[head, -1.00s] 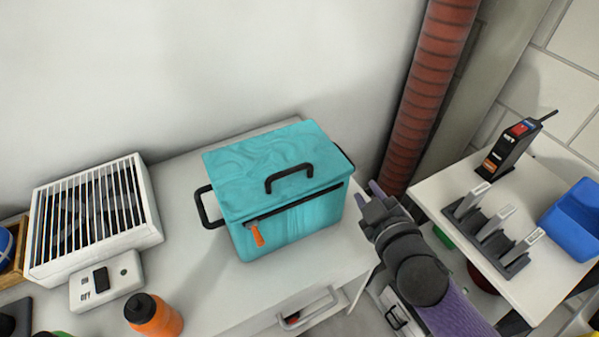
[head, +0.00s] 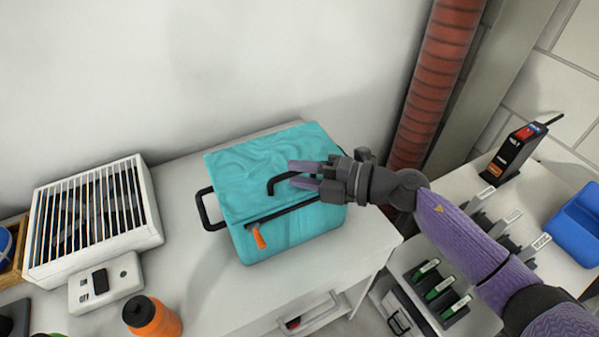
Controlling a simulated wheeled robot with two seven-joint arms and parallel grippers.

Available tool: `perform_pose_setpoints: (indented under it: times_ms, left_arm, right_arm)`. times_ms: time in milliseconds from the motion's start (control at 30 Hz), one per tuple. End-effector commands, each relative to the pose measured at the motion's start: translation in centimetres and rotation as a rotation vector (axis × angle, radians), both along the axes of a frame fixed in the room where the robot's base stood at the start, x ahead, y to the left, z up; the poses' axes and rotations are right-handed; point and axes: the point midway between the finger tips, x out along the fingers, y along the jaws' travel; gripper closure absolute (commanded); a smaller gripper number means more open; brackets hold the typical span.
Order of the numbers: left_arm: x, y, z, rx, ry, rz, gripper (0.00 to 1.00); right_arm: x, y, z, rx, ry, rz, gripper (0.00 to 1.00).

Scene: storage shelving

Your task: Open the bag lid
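The teal bag (head: 290,231) stands on the white cabinet top with its lid (head: 250,165) closed. A black handle (head: 279,180) sits on the lid, partly covered by my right gripper. An orange zipper pull (head: 259,238) hangs at the front left of the bag. My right gripper (head: 306,174) reaches in from the right over the lid. Its two purple fingers are apart and point left, at the right part of the lid handle. I cannot tell whether they touch the handle. My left gripper is not in view.
A white fan box (head: 95,218) with a switch box (head: 106,283) stands left of the bag, and an orange bottle (head: 155,318) stands at the front. A red pipe (head: 437,80) rises behind on the right. The cabinet top (head: 225,290) before the bag is clear.

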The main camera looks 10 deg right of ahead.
Motion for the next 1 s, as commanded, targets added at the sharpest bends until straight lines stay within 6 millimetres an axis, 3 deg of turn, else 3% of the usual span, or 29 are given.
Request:
perform_pose_setpoints:
  times_ms: [267,433,1000]
  left_arm:
    - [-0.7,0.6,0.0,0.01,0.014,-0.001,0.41]
    - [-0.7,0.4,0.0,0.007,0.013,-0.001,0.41]
    - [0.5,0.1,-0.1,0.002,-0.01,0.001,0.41]
  right_arm:
    - [0.2,0.4,0.0,0.0,0.0,0.0,0.68]
    - [0.2,0.4,0.0,0.001,0.0,0.0,1.0]
    - [0.2,0.4,0.0,0.001,0.0,0.0,1.0]
